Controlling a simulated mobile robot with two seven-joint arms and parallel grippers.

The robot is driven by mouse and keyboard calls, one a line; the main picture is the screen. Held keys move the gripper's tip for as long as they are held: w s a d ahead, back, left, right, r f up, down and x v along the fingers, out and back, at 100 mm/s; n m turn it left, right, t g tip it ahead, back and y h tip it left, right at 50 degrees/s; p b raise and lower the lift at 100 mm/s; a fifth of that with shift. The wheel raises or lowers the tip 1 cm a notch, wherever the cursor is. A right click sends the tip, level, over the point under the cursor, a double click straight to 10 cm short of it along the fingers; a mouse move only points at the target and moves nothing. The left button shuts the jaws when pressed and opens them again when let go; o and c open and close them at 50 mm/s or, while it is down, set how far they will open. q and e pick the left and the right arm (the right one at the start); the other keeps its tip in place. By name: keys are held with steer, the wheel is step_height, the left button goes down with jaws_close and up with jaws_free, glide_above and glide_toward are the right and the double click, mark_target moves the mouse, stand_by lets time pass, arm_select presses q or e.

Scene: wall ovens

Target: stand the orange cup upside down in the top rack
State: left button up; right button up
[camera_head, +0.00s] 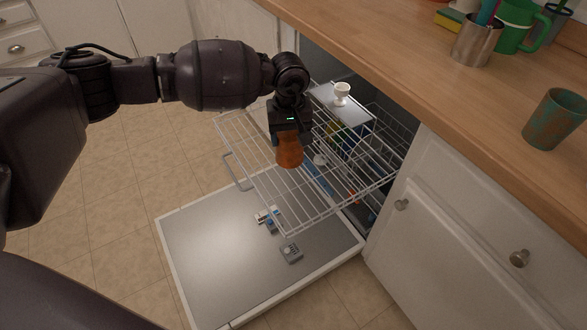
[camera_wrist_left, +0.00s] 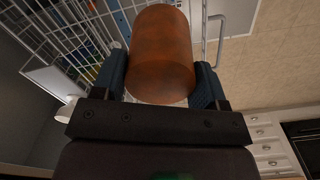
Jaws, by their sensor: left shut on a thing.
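The orange cup (camera_head: 290,154) is held below my left gripper (camera_head: 290,136), which points down over the top rack (camera_head: 262,185). In the left wrist view the cup (camera_wrist_left: 161,45) sits between the two blue-grey fingers of the left gripper (camera_wrist_left: 162,82). The cup's end toward the gripper looks closed, and its far end is hidden. The white wire top rack is pulled out over the lowered door. I cannot tell whether the cup touches the rack wires. My right gripper is not in view.
A small white cup (camera_head: 341,93) stands on a shelf at the rack's back. The lowered door (camera_head: 205,240) lies below. The counter (camera_head: 430,75) holds a green mug (camera_head: 517,27), a metal holder (camera_head: 475,45) and a greenish-brown cup (camera_head: 553,119). The rack's front part is clear.

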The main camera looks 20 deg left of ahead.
arm_select(q)
step_height(320, 180, down, 15)
steer(key=b, duration=0.3)
steer(key=shift+f, duration=0.2)
steer(key=shift+r, duration=0.1)
steer(key=o, duration=0.9)
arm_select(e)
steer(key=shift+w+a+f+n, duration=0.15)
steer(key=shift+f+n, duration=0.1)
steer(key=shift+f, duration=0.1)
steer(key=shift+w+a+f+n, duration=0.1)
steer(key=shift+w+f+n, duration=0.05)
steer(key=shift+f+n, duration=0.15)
